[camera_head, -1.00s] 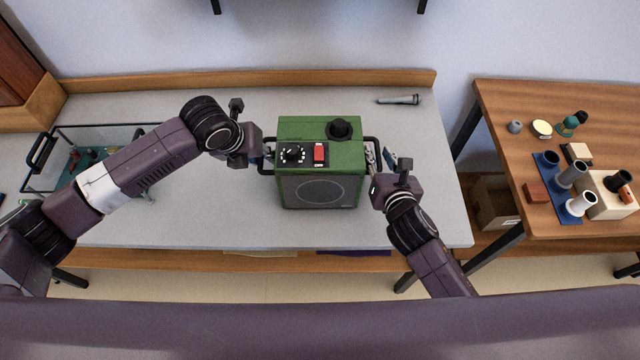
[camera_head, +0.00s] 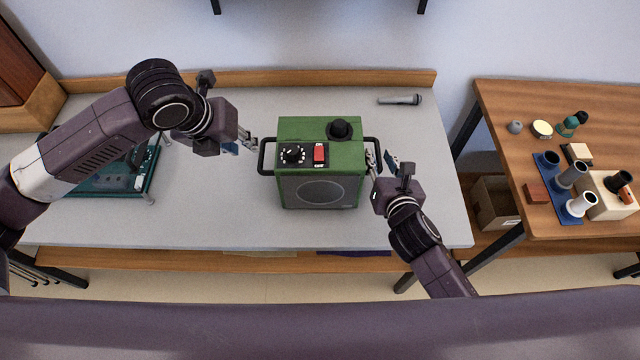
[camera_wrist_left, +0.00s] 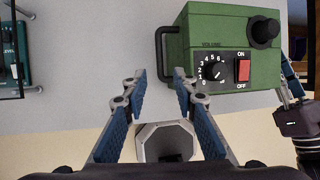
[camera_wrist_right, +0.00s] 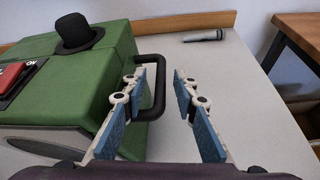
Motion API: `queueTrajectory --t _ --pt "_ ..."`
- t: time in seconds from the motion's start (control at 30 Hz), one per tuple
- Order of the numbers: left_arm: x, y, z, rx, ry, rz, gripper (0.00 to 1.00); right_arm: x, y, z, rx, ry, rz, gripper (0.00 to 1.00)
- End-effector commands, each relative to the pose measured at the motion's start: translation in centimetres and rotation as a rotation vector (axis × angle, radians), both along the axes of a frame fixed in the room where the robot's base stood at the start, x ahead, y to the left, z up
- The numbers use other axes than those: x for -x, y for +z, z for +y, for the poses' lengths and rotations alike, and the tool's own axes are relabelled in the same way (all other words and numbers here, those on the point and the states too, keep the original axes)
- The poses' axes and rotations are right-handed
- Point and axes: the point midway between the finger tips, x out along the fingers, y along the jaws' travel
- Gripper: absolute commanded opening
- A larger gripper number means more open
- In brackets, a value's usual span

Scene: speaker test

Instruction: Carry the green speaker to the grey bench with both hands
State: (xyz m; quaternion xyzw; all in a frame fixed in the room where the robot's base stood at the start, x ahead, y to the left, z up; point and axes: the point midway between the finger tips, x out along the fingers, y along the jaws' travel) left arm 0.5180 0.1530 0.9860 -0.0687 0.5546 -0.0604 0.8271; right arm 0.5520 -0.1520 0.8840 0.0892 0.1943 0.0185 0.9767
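The green speaker (camera_head: 320,190) stands upright on the grey bench (camera_head: 420,215), with a black handle on each side. My left gripper (camera_head: 242,146) is open and empty, to the left of the left handle (camera_head: 264,157) and apart from it. In the left wrist view the spread fingers (camera_wrist_left: 160,88) show that handle (camera_wrist_left: 160,50) beyond their tips. My right gripper (camera_head: 382,162) is open at the right handle (camera_head: 378,146). In the right wrist view the handle's outer bar (camera_wrist_right: 160,85) shows in the gap between the spread fingers (camera_wrist_right: 160,85); contact cannot be told.
A microphone (camera_head: 400,99) lies at the bench's back right. A wooden table (camera_head: 500,130) with tubes and small items stands right, a cardboard box (camera_head: 495,205) below. The bench's front strip is bare.

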Motion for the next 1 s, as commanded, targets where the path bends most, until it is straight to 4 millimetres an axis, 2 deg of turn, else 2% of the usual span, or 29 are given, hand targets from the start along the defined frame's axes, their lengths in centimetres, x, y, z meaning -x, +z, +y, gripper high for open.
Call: queueTrajectory --t 0.3,0.5,0.7,1.0 --pt "0.0 0.0 0.0 0.000 0.000 -0.001 0.26 6.4 2.4 -0.4 0.001 0.002 0.004 0.27" --pt "0.0 0.0 0.0 0.000 0.000 -0.001 0.26 9.0 3.6 -0.7 0.000 0.001 0.002 0.27" --pt "0.0 0.0 0.0 0.000 0.000 -0.001 0.26 9.8 4.0 -0.7 0.001 0.001 0.001 0.27" --pt "0.0 0.1 0.0 0.000 0.000 -0.001 0.26 9.8 4.2 -0.7 0.001 0.001 0.001 0.27"
